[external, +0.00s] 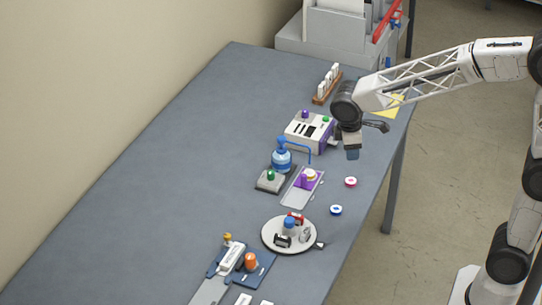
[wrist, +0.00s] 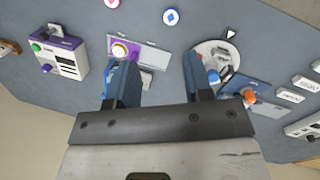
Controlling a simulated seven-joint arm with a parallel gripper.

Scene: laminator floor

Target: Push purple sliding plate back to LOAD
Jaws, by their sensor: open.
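The purple sliding plate (external: 300,183) sits on a grey rail (external: 293,201), toward the rail's upper end nearer the white machine. A round white-and-yellow piece (external: 309,174) rests on it. In the wrist view the purple plate (wrist: 135,53) lies at the left part of the rail (wrist: 155,58), ahead of the left finger. LOAD lettering is not readable. My gripper (external: 352,153) is open and empty, above the table's right side, up and right of the plate. Its two fingers show apart in the wrist view (wrist: 160,75), and neither visibly touches the plate.
A blue pump bottle (external: 281,160) and a grey button box (external: 268,183) stand left of the rail. The white machine (external: 308,132) is beyond it. A round turntable (external: 270,239) with small items is nearer. Pink (external: 351,181) and blue (external: 336,210) discs lie right.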

